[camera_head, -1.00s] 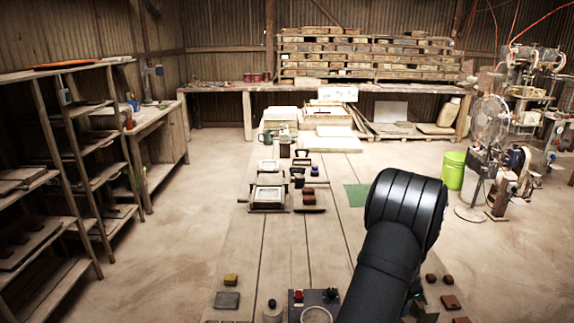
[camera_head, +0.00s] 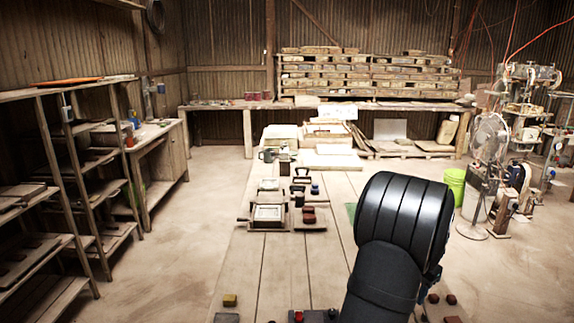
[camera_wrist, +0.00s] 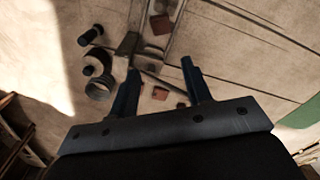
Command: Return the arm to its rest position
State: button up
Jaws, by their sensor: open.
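My arm's black rounded link (camera_head: 405,225) stands over the right front of the plank table (camera_head: 240,260) in the head view. My gripper is hidden there. In the wrist view my gripper (camera_wrist: 160,67) shows two dark fingers spread apart, with no object held between them. Below and beyond the fingers lie a reddish square tile (camera_wrist: 161,24), a smaller reddish piece (camera_wrist: 160,93), and a grey ring-like cup (camera_wrist: 99,88). How far the fingers are above them I cannot tell.
A framed press-like mould (camera_head: 268,213) and dark red blocks (camera_head: 309,213) sit mid-table. Shelves (camera_head: 75,150) stand left, a green bucket (camera_head: 455,180) and a fan (camera_head: 489,140) right.

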jog(key=shift+d+r+n, duration=0.2)
jog(key=shift+d+n, duration=0.05)
jog(key=shift+n, duration=0.55)
jog(key=f+m, duration=0.1)
jog(key=f, duration=0.3)
jog(key=a+f+m, duration=0.1)
jog(key=f+m, duration=0.1)
jog(key=f, duration=0.2)
jog(key=f+m, duration=0.2)
jog(key=f, duration=0.2)
jog(key=shift+a, duration=0.2)
jog(key=shift+r, duration=0.15)
